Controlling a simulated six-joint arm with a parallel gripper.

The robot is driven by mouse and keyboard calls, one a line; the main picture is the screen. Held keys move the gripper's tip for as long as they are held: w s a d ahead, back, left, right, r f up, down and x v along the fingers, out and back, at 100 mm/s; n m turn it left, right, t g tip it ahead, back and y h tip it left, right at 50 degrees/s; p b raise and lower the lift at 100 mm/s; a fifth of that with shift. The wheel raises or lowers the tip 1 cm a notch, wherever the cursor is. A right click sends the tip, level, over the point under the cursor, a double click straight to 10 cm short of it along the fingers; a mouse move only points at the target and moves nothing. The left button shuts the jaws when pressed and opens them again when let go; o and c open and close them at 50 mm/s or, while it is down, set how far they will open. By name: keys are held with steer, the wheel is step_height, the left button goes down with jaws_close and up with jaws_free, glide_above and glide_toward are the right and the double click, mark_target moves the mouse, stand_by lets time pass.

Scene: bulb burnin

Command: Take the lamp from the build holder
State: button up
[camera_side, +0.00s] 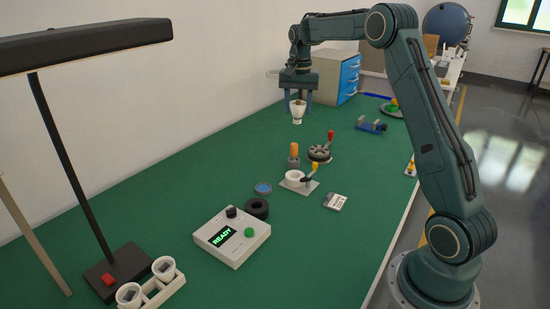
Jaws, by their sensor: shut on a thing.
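My gripper (298,104) is at the back of the green bench, pointing down, with its fingers shut on the lamp (298,116). The lamp is small and white, roughly cone-shaped, and hangs below the fingers; its upper part is partly hidden between them. From this view I cannot tell how far it is above the bench.
A control box (232,237) reads READY. A white rack (163,292) with two round cups and a black desk lamp (118,269) stand front left. An orange-handled tool (294,154), a dark wheel-like fixture (319,154) and a blue vise (371,126) stand mid-bench. A drawer cabinet (333,73) is behind.

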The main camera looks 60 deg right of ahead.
steer(key=shift+r, duration=1.55)
